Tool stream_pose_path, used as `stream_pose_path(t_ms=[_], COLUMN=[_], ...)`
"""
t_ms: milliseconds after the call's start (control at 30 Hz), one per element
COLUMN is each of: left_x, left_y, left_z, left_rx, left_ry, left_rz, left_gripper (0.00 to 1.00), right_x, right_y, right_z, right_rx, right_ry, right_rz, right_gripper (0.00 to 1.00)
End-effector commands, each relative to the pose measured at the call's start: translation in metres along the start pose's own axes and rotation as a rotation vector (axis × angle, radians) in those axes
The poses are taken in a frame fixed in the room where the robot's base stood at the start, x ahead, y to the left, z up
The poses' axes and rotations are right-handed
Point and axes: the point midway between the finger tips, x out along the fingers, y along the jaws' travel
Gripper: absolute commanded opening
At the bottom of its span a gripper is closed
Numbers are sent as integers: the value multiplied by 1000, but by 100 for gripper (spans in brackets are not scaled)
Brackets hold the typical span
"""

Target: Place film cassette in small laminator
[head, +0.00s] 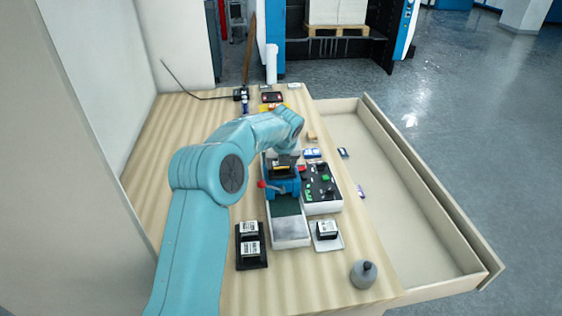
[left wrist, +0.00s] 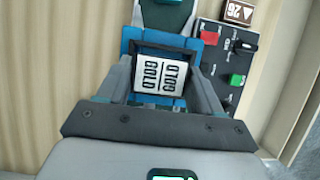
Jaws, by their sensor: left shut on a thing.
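The small laminator (head: 284,187) is a blue machine with a red-knobbed lever and a pale bed, in the middle of the table. Its blue frame (left wrist: 128,48) also shows in the left wrist view. My left gripper (head: 283,160) is over the laminator, pointing down. In the left wrist view my left gripper (left wrist: 164,85) is shut on a dark film cassette with a white GOLD label (left wrist: 160,74), a finger on each side. The cassette lies within the outline of the blue frame; whether it is seated or just above cannot be told. My right gripper is out of view.
A control panel (head: 320,186) with red and green buttons adjoins the laminator's right. A black tray (head: 252,264) with two labelled cassettes stands front left. Another labelled block (head: 327,229) sits on a pale plate. An open drawer (head: 385,200) lies right.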

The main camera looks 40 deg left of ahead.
Motion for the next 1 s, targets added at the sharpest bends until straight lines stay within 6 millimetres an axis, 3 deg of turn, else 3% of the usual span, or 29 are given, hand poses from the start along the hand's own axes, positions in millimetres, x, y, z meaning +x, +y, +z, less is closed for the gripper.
stream_pose_path(t_ms=[67,100,167,1000], left_x=[2,2,2,1], left_y=[0,0,0,-2], left_z=[-1,-1,-1,-1], left_rx=[0,0,0,1], left_ry=[0,0,1,0], left_rz=[0,0,0,-4], left_gripper=[27,72,91,91], right_x=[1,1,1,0], right_y=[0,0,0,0], right_z=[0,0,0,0], right_rx=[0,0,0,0], right_ry=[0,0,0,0], right_rz=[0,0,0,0], right_gripper=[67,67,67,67])
